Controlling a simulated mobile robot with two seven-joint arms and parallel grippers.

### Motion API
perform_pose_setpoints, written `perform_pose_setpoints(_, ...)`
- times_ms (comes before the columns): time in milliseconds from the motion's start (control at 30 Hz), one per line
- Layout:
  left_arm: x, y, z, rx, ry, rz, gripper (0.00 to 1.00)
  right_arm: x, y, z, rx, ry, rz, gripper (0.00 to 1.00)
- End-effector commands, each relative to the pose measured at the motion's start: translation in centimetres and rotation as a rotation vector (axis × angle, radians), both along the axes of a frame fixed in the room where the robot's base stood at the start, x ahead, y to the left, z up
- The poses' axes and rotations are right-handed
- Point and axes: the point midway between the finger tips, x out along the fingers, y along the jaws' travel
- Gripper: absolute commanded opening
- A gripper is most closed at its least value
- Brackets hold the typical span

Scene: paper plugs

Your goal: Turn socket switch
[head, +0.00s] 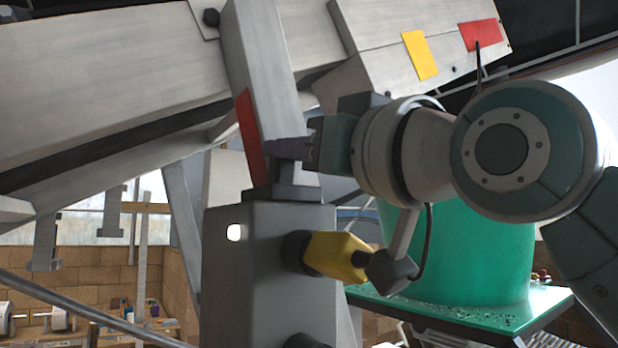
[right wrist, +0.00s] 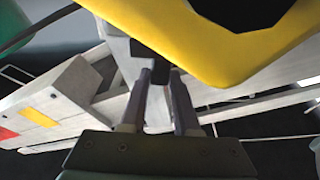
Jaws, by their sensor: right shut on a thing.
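A grey socket box (head: 255,265) stands upright in the lower middle of the head view, with a small white lit spot on its front. A dark grey switch piece (head: 290,174) rises from its top. My right gripper (head: 288,150) reaches in from the right and is shut on the switch piece. The right wrist view shows its two fingers (right wrist: 161,80) close on either side of a dark piece (right wrist: 157,64). A yellow plug (head: 336,256) sits at the box's dark side socket. It also fills the top of the right wrist view (right wrist: 165,40). My left gripper is out of view.
A grey post (head: 262,75) with a red patch rises just behind the switch. A large grey beam (head: 110,80) slopes across the upper left. A green drum (head: 480,255) stands behind my right arm. A dark cable runs from the plug.

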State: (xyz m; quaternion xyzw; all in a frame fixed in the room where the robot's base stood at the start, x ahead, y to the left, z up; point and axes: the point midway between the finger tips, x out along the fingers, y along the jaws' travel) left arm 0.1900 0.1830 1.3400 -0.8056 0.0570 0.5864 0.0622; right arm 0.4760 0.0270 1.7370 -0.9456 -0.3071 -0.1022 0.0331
Motion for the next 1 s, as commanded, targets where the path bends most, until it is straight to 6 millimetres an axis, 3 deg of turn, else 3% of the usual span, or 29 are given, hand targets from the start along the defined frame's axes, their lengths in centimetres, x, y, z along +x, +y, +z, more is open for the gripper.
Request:
perform_pose_setpoints(433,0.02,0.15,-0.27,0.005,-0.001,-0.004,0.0,-0.09,-0.06,0.26,0.011,-0.015,0.0,0.0)
perform_pose_setpoints(467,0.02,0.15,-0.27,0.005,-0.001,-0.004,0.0,-0.09,-0.06,0.26,0.011,-0.015,0.0,0.32)
perform_pose_setpoints(700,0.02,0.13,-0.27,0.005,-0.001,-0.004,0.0,-0.06,-0.03,0.13,0.009,-0.012,0.0,0.59)
perform_pose_setpoints(1000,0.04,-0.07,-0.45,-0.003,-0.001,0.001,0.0,-0.15,-0.12,-0.08,0.008,-0.011,0.0,0.6)
